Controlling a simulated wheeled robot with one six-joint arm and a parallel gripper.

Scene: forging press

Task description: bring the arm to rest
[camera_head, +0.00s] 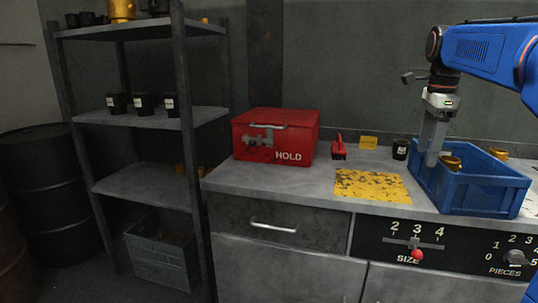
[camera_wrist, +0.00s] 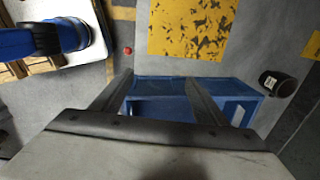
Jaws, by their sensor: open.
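My blue arm (camera_head: 490,50) reaches in from the right edge in the head view. My gripper (camera_head: 432,160) hangs pointing down at the left part of the blue crate (camera_head: 485,200). In the wrist view my gripper (camera_wrist: 158,78) has its two fingers spread apart with nothing between them. The blue crate (camera_wrist: 158,85) lies below and beyond the fingers there. A brass-coloured piece (camera_head: 451,162) shows in the crate beside the fingers. I cannot tell whether the fingertips are below the rim.
A red HOLD box (camera_head: 272,140), a red-handled tool (camera_head: 338,148), a yellow worn patch (camera_head: 370,186) and a black labelled cup (camera_head: 400,149) are on the grey counter (camera_head: 310,190). A shelf rack (camera_head: 150,115) stands left.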

